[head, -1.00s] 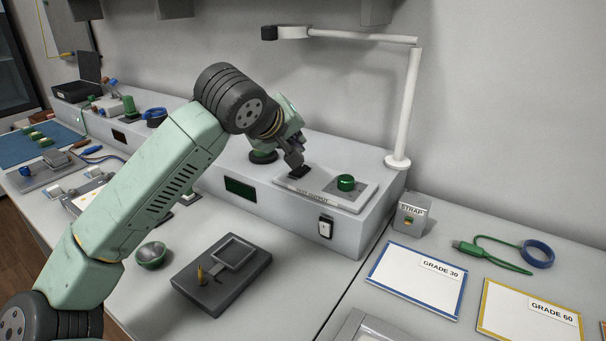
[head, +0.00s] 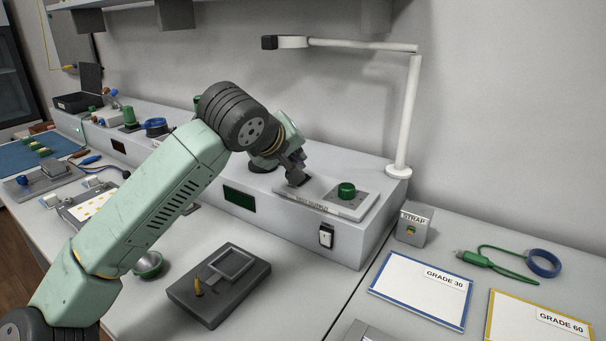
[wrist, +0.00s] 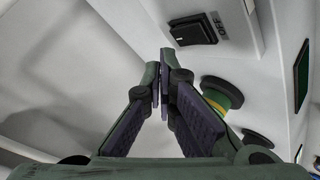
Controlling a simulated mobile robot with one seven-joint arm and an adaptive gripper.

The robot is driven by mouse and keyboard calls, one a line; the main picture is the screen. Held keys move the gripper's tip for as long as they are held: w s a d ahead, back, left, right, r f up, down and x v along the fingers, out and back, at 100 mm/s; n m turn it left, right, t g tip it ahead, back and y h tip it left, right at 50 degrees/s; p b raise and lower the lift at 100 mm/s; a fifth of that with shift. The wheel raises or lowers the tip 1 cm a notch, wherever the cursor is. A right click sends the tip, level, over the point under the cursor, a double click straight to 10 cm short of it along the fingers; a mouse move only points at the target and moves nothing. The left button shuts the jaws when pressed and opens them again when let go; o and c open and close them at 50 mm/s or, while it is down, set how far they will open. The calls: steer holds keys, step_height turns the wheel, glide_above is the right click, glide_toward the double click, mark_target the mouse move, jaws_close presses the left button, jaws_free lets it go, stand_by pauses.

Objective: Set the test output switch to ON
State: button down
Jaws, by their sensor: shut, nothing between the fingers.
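The test output switch is a black rocker (wrist: 193,30) in a dark frame on a light plate, at the top of the wrist view. Its position, on or off, I cannot tell. In the head view my gripper (head: 297,182) hides it, at the left part of the labelled output panel (head: 312,204). My gripper (wrist: 160,68) is shut and empty, its fingertips beside the switch in the wrist view. Whether they touch it I cannot tell.
A green knob (head: 347,190) stands on the same panel, right of my gripper. A white rocker (head: 326,236) is on the console front. A lamp post (head: 408,120) rises at the console's right end. A dark fixture (head: 218,285) lies in front.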

steer(key=shift+f, duration=0.1)
stand_by(0.6)
steer(key=shift+f+b, duration=0.35)
steer(key=shift+b, duration=0.35)
steer(key=shift+f+b, duration=0.3)
steer(key=shift+b, duration=0.05)
steer(key=shift+w, duration=0.1)
stand_by(0.5)
steer(key=shift+r+p, duration=0.3)
steer(key=shift+r, duration=0.5)
steer(key=shift+s+a+r+p, duration=0.15)
steer(key=shift+r+p, duration=0.3)
steer(key=shift+r, duration=0.4)
steer(key=shift+s+r+p, duration=0.15)
steer(key=shift+r+p, duration=0.3)
steer(key=shift+r, duration=0.35)
steer(key=shift+s+a+r+p, duration=0.15)
steer(key=shift+r+p, duration=0.3)
steer(key=shift+r, duration=0.4)
